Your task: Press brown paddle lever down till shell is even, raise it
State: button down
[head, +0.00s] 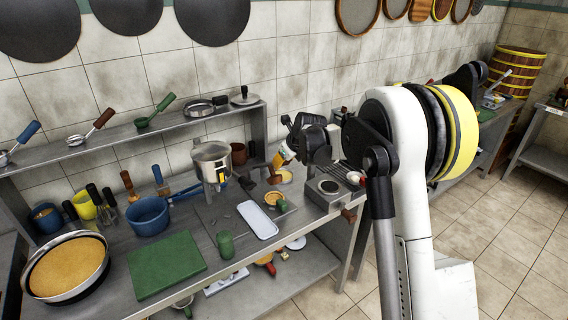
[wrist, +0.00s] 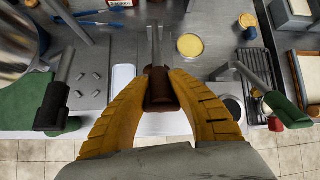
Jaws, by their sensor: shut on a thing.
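My gripper (wrist: 160,80) has yellow-orange fingers closed around the brown paddle lever (wrist: 159,98). A metal rod (wrist: 155,45) runs from the lever toward the far side in the wrist view. In the head view my gripper (head: 280,158) is low over the steel worktop, near the back. A pale yellow round shell (wrist: 190,45) lies to the right of the rod, apart from my fingers. Its surface detail is too small to judge. The rod's far end and anything beneath the lever are unclear.
A white tray (head: 258,220), a steel pot (head: 212,160) and a grey unit with a dark round top (head: 330,190) are close by. A green board (head: 165,265) lies left.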

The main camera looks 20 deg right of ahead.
jog(key=shift+w+r, duration=0.15)
jog(key=shift+r, duration=0.05)
jog(key=c, duration=1.2)
grip_release()
jog(key=shift+f, duration=0.1)
jog(key=v, duration=1.2)
jog(key=shift+a, duration=0.1)
